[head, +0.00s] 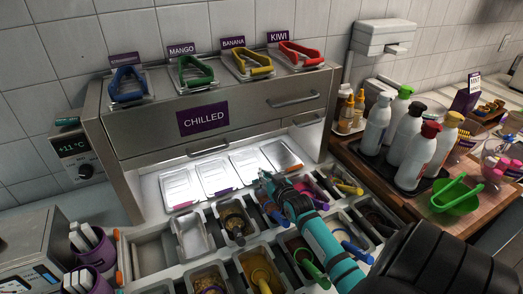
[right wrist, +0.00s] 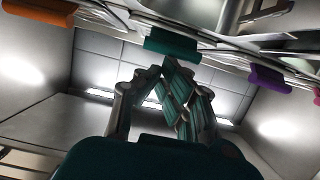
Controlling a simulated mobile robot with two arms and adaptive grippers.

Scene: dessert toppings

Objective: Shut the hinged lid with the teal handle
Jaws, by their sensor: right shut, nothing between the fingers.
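Third from the left in the row of white lids at the back of the head view is a pale lid (head: 247,162); my right gripper covers its front edge. The teal handle (right wrist: 171,45) shows at the top of the right wrist view, just beyond my fingertips. My right gripper (head: 265,178) is shut and empty at that lid's front edge; it also shows in the right wrist view (right wrist: 168,68). Whether the fingertips touch the handle, and the lid's exact tilt, I cannot tell. My left gripper is not in view.
Neighbouring lids have an orange handle (right wrist: 40,11) and a purple handle (right wrist: 270,79). A steel cabinet with a CHILLED sign (head: 203,119) stands behind the lids. Open topping bins, some with coloured tools, lie in front. Bottles (head: 410,135) stand on the right.

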